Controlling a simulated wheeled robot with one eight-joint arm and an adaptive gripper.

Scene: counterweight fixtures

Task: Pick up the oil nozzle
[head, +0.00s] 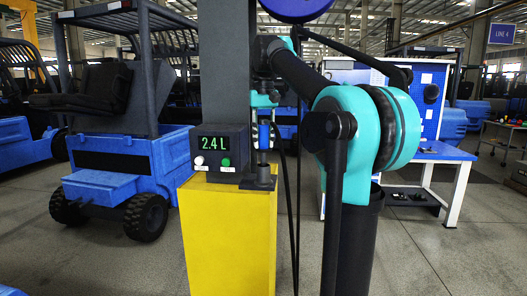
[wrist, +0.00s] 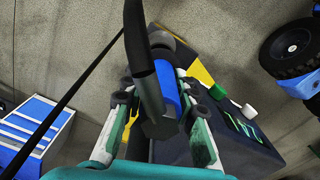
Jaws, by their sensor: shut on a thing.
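The oil nozzle (wrist: 168,90) has a blue grip and a dark body. In the wrist view it lies between the two fingers of my gripper (wrist: 157,95), which is shut on it. A black hose crosses in front of it and hides part of it. In the head view the blue of the nozzle (head: 264,136) shows just below my teal gripper (head: 263,112), beside the dark column. It is upright above a dark holder (head: 259,180) on the yellow pedestal. I cannot tell whether the nozzle still touches the holder.
A dark box with a green "2.4 L" display (head: 210,144) and white and green buttons sits left of the nozzle. The yellow pedestal (head: 230,240) stands below. A blue forklift (head: 110,165) is at left. A blue-topped workbench (head: 440,152) is at right. Open floor lies between.

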